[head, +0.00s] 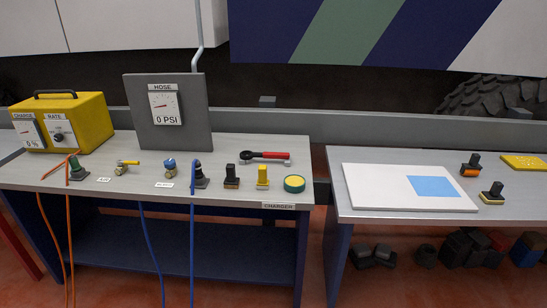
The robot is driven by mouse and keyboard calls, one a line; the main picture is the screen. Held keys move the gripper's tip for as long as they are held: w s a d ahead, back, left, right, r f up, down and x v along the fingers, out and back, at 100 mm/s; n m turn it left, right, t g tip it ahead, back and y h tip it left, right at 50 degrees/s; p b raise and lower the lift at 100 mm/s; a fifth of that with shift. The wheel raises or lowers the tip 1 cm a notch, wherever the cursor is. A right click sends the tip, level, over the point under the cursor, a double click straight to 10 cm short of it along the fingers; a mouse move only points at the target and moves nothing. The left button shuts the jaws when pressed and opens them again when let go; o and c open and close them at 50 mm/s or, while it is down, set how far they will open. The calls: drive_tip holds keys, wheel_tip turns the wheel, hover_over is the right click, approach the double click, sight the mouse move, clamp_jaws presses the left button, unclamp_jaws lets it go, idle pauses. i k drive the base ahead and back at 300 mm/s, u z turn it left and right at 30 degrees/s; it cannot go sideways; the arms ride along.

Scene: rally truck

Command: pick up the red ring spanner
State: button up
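A spanner with a red handle and a dark round head (268,155) lies near the back of the left bench (230,150), right of the grey gauge panel. Its head points left and its red handle points right. It lies roughly level across the picture, and nothing covers it. My gripper is not in view.
Just in front of the spanner stand a black block (231,177), a yellow block (263,176) and a green-yellow round tin (294,183). The hose gauge panel (168,116) rises to the left. A gap separates the right bench (350,212). Hoses hang at the front.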

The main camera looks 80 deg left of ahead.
sight(281, 155)
drive_tip(key=u, duration=0.15)
drive_tip(key=i, duration=0.95)
drive_tip(key=u, duration=0.4)
drive_tip(key=k, duration=0.15)
drive_tip(key=u, duration=2.1)
drive_tip(key=k, duration=0.2)
drive_tip(key=u, duration=1.5)
